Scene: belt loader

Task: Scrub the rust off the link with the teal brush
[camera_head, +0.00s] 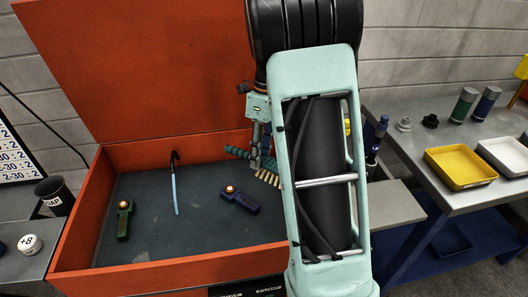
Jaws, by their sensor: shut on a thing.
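My gripper (258,155) is small in the view, just left of my pale green arm, above the right part of the open orange box (75,235). It is shut on the teal brush (237,152). The brush's dark teal handle sticks out to the left of the fingers, and its tan bristles point down at the lower right, close to my arm. I cannot tell whether the bristles touch anything. I cannot make out the rusty link; my arm covers the area to the right of the brush.
On the box's dark floor lie a green block (125,218), a blue block (240,201) and a hooked black and light-blue rod (175,185). The raised orange lid (150,70) stands behind. A grey bench at right holds a yellow tray (460,167) and a white tray (503,155).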

